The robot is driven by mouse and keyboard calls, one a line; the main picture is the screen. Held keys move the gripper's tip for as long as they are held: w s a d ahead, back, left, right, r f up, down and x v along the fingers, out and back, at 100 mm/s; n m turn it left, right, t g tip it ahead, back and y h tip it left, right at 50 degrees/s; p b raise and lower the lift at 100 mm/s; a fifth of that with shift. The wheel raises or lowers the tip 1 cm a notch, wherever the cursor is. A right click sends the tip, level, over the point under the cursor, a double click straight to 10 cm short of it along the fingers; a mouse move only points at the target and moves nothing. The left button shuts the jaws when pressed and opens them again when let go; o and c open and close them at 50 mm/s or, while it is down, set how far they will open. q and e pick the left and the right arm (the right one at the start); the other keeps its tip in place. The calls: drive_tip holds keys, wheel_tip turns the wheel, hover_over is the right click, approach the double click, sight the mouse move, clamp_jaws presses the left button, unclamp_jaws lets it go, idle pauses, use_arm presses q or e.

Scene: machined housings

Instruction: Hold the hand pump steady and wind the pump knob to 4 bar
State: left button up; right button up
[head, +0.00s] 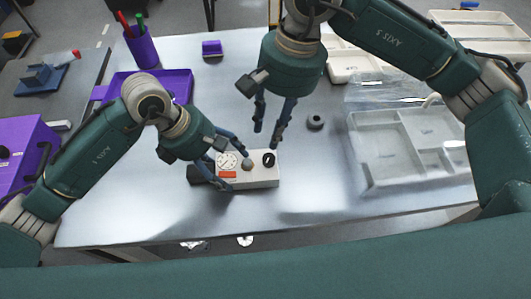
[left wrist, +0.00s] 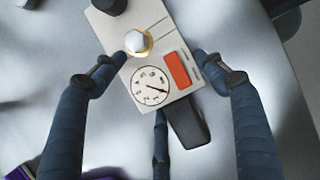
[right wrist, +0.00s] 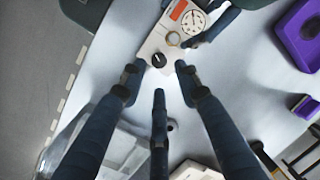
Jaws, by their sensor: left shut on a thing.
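The hand pump (head: 262,176) is a pale box flat on the table, with a round dial gauge (left wrist: 147,88), a red label (left wrist: 177,70), a hex fitting (left wrist: 138,41) and a black pump knob (head: 268,159). The dial needle shows, but its numbers are too small to read. My left gripper (head: 227,163) is shut on the gauge end of the pump, with fingers along both sides. My right gripper (head: 267,137) is open and empty above the knob; in the right wrist view the knob (right wrist: 159,60) shows between its fingertips, apparently not gripped.
A small black ring (head: 315,121) lies right of the pump. A grey compartment tray (head: 366,185) is further right. A purple tray (head: 180,88), pen cup (head: 143,50) and small purple block (head: 212,48) are behind. The table (head: 330,200) in front is clear.

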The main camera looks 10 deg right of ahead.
sight(269, 159)
drive_tip(key=f+n, duration=0.2)
drive_tip(key=f, duration=0.1)
drive_tip(key=f+n+h, duration=0.1)
drive_tip(key=f+n, duration=0.1)
drive_tip(key=f, duration=0.2)
drive_tip(key=f+n+h, duration=0.1)
drive_tip(key=f+n, duration=0.2)
drive_tip(key=f, duration=0.1)
drive_tip(key=shift+a+t, duration=0.3)
drive_tip(key=shift+s, duration=0.1)
clamp_jaws()
